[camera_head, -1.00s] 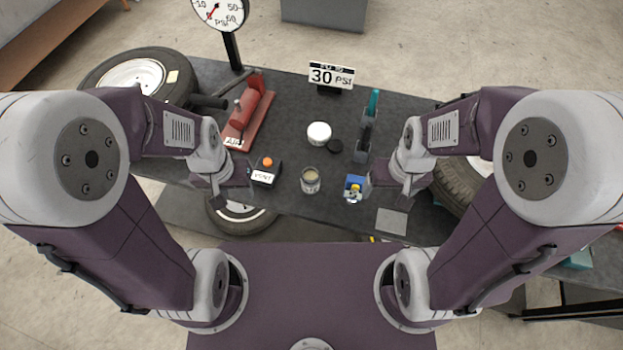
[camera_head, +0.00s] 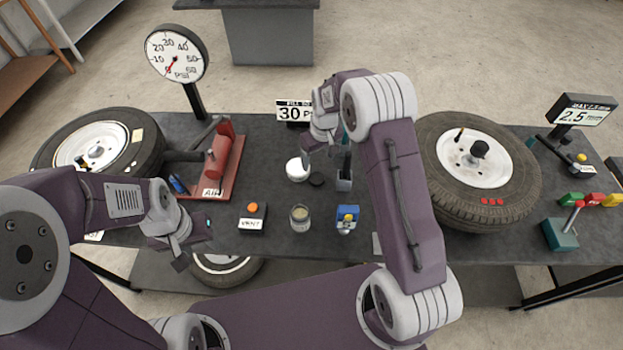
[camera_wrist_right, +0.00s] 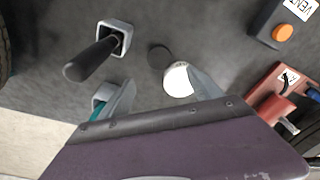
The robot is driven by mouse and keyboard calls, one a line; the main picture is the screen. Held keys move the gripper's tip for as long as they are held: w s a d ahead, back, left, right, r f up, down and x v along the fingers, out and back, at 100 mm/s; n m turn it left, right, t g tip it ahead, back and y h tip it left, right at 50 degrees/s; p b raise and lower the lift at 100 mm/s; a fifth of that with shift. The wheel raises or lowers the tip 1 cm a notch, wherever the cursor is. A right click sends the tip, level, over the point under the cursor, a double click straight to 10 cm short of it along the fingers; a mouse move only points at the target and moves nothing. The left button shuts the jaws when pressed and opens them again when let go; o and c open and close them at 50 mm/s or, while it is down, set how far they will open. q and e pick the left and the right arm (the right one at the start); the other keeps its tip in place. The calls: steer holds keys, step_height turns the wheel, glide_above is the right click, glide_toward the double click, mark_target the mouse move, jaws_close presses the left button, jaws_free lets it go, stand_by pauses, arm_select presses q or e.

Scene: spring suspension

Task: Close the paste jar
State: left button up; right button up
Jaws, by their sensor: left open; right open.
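A white round jar (camera_head: 297,169), which looks like the paste jar, stands on the dark table. A flat black disc, apparently its lid (camera_head: 317,180), lies on the table beside it. In the right wrist view the lid (camera_wrist_right: 158,56) is clear, and the white jar (camera_wrist_right: 177,80) is partly covered by one finger. My right gripper (camera_head: 320,152) is open and empty, above the table by the jar and lid; its fingers (camera_wrist_right: 162,92) are spread in the wrist view. My left gripper (camera_head: 193,250) is open and empty near the table's front edge, away from the jar.
A holder with a dark-handled tool (camera_head: 344,180) stands right of the lid. A glass jar with beige contents (camera_head: 300,217), a blue box (camera_head: 347,218) and an orange-button box (camera_head: 252,218) are nearer the front. A red air device (camera_head: 222,160) and wheels (camera_head: 478,165) flank them.

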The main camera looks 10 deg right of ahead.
mark_target(317, 179)
step_height(317, 179, down, 4)
steer(key=shift+r+p, duration=0.15)
steer(key=shift+p, duration=0.3)
steer(key=shift+w+f, duration=0.1)
steer(key=shift+f, duration=0.2)
steer(key=shift+a, duration=0.1)
